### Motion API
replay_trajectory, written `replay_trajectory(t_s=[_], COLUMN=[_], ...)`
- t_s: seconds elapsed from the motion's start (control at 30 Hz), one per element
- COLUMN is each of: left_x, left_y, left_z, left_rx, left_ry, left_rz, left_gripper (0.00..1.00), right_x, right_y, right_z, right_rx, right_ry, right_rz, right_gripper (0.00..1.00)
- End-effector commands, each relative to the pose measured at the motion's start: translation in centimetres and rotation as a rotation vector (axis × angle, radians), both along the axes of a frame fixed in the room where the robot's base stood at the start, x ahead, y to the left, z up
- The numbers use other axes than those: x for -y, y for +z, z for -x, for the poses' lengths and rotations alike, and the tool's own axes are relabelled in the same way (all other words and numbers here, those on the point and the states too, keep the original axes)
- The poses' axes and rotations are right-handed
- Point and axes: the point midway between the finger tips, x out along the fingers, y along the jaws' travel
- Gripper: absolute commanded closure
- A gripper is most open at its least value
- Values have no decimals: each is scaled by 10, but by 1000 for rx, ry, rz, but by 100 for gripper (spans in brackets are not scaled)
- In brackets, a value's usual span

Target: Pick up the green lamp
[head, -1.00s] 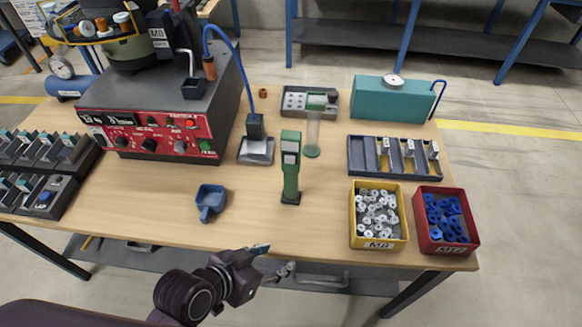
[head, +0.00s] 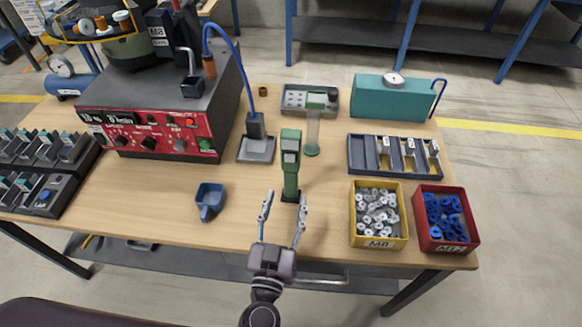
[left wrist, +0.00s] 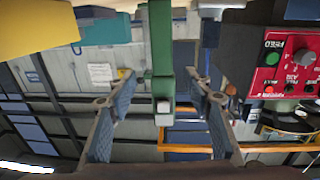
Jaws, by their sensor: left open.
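The green lamp (head: 291,165), with a pale panel on its front and a dark base, stands upright near the front middle of the wooden table. My left gripper (head: 285,198) is open, with its fingers pointing towards the lamp from the table's front edge. In the left wrist view the lamp (left wrist: 160,60) fills the upper middle, between the two spread fingers (left wrist: 160,80). I see no finger closed on it. My right gripper is not in view.
A blue scoop (head: 209,201) lies left of the lamp. Yellow (head: 354,225) and red (head: 423,235) parts bins stand to the right. The red-fronted feeder (head: 150,135) stands at the back left.

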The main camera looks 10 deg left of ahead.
Motion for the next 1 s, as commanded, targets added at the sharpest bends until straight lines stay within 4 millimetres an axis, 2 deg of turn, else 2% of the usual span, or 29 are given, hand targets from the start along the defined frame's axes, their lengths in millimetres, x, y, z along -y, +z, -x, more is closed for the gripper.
replay_trajectory(t_s=[0.17,0.7,1.0], left_x=[-5,3,3], left_y=[-3,1,0], left_z=[-10,-74,-78], left_rx=[-4,-4,-6], left_ry=[32,29,29], left_rz=[-8,-7,-7], left_gripper=[54,54,54], right_x=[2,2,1], right_y=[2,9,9], right_z=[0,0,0], right_rx=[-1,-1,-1], right_ry=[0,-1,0], right_rz=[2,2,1], right_gripper=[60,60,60])
